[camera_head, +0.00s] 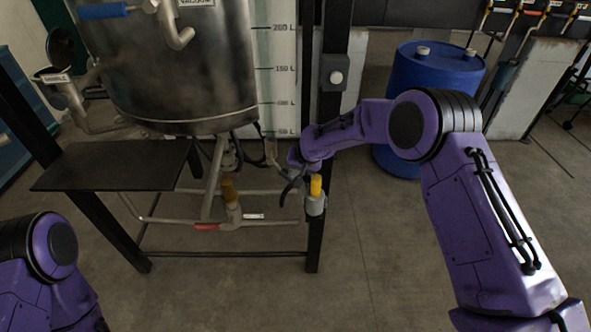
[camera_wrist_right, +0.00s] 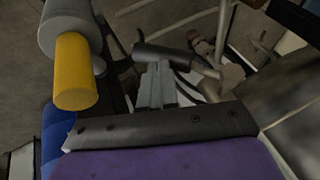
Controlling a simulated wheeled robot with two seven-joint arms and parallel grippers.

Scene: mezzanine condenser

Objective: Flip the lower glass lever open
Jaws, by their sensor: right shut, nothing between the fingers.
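The clear level glass (camera_head: 278,85) with litre marks stands beside the steel vessel, and its lower end runs down behind my right wrist. I cannot clearly make out the lower glass lever in the head view. In the right wrist view, a dark cylindrical handle or fitting (camera_wrist_right: 163,56) on pale pipework lies just beyond the fingertips; I cannot tell whether they touch. My right gripper (camera_head: 289,187) is shut and empty, and its fingers also show in the wrist view (camera_wrist_right: 155,85). My left gripper is out of view.
A yellow-topped grey fitting (camera_head: 316,186) on the dark frame post is close beside my right gripper. A red-handled valve (camera_head: 206,227) sits on the low pipe. A black shelf (camera_head: 115,168) juts out at left, and a blue drum (camera_head: 433,75) stands behind my right arm.

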